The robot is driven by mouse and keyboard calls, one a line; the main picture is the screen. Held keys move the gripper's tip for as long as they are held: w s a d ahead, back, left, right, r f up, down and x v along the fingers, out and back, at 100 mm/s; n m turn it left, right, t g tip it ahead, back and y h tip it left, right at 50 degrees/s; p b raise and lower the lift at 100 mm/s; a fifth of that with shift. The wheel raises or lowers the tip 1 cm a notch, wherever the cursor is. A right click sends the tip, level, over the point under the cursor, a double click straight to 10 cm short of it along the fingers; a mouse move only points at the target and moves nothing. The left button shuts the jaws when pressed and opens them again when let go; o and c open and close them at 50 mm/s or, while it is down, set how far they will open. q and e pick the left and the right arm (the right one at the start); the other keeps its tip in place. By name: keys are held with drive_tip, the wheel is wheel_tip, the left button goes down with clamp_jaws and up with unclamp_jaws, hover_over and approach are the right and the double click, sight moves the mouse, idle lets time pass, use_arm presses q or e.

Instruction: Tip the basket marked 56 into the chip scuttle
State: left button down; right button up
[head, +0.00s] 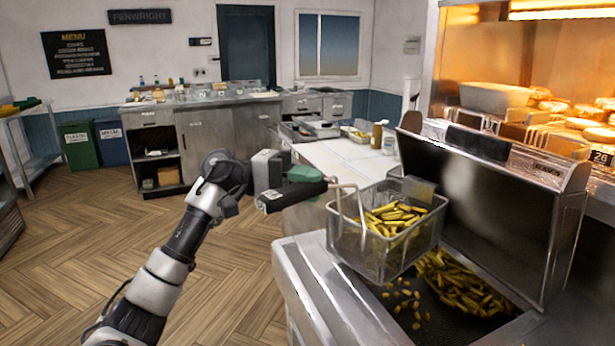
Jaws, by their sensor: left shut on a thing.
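The wire basket (343,250) hangs in the air with a heap of yellow chips (392,217) in it. It looks near level. Its black handle (300,196) points left and bears a small pale tag too small to read. My left gripper (300,177) is shut on this handle. The basket is above the near left part of the chip scuttle (435,325), a steel well with a dark floor. A pile of chips (460,282) lies in the scuttle, with several loose ones beside it. The basket hides part of the well. My right gripper is out of view.
An upright steel panel (480,205) stands just behind the well, right of the basket. A lit heated cabinet (540,90) is at the right. A white counter (345,158) with bottles and trays lies behind. The wooden floor (60,250) at left is clear.

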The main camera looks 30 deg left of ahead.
use_arm(q)
drive_tip(key=shift+s+d+r+m+y+p, duration=0.3)
drive_tip(key=shift+d+r+y+p, duration=0.3)
drive_tip(key=shift+p, duration=0.45)
drive_tip(key=s+d+m+y+p, duration=0.3)
drive_tip(key=d+y+p, duration=0.55)
drive_tip(key=p, duration=0.85)
drive_tip(key=s+d+f+m+t+y+b, duration=0.1)
drive_tip(key=s+d+f+m+y+b, duration=0.1)
drive_tip(key=d+f+y+b, duration=0.4)
drive_tip(key=d+f+m+b, duration=0.1)
drive_tip(key=d+f+b, duration=0.4)
drive_tip(key=f+b, duration=0.3)
drive_tip(key=shift+s+d+f+y, duration=0.2)
drive_tip(key=shift+d+y, duration=0.15)
drive_tip(key=shift+d, duration=0.05)
